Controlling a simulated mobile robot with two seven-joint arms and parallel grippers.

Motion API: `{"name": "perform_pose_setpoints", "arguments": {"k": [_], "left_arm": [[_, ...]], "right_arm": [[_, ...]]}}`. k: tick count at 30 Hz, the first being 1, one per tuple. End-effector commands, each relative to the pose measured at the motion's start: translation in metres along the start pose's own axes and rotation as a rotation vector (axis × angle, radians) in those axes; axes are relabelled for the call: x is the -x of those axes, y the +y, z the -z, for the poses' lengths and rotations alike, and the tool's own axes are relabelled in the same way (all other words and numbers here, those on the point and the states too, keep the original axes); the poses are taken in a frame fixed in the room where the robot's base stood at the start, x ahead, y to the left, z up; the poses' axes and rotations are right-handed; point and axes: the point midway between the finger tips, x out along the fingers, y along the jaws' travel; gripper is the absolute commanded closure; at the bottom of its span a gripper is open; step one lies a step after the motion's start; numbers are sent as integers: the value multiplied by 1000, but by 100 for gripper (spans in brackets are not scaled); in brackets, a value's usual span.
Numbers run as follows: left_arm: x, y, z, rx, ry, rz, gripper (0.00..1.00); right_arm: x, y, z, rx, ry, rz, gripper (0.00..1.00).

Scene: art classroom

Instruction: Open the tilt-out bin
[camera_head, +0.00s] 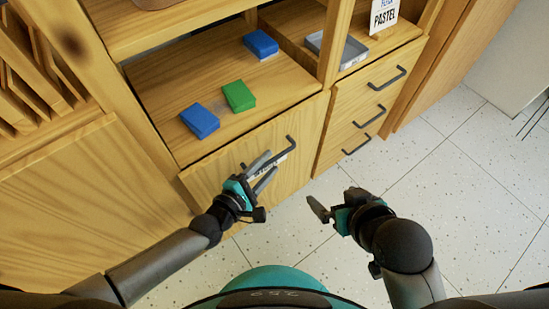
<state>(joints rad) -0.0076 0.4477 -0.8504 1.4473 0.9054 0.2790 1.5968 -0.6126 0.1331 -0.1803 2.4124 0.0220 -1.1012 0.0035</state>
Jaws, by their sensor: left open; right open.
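The tilt-out bin (305,128) is a light wood front panel below an open shelf. It looks shut, flush with the cabinet. Its dark bar handle (289,141) sits near the panel's top, with a small white label partly hidden behind my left gripper. My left gripper (267,172) is open in front of the panel, its fingers pointing at the handle area. I cannot tell whether the fingers touch the handle. My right gripper (315,207) is open and empty over the floor, to the right of the bin.
On the shelf (175,85) above lie two blue boxes (200,120) (261,43) and a green box (239,96). Drawers with dark handles (369,116) stand to the right. The tiled floor (450,190) at right is clear.

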Motion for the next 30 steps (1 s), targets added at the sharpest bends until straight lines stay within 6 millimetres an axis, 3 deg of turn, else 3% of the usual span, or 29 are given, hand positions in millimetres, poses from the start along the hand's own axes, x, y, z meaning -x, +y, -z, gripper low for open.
{"name": "perform_pose_setpoints", "arguments": {"k": [10, 25, 30], "left_arm": [[-28, 0, 0, 1, -1, -2, 55], [-34, 0, 0, 0, 0, 0, 55], [-34, 0, 0, 0, 0, 0, 74]], "right_arm": [[-13, -17, 13, -2, 158, 46, 0], [-14, -21, 18, -4, 203, 57, 0], [-14, -21, 17, -4, 202, 57, 0]]}}
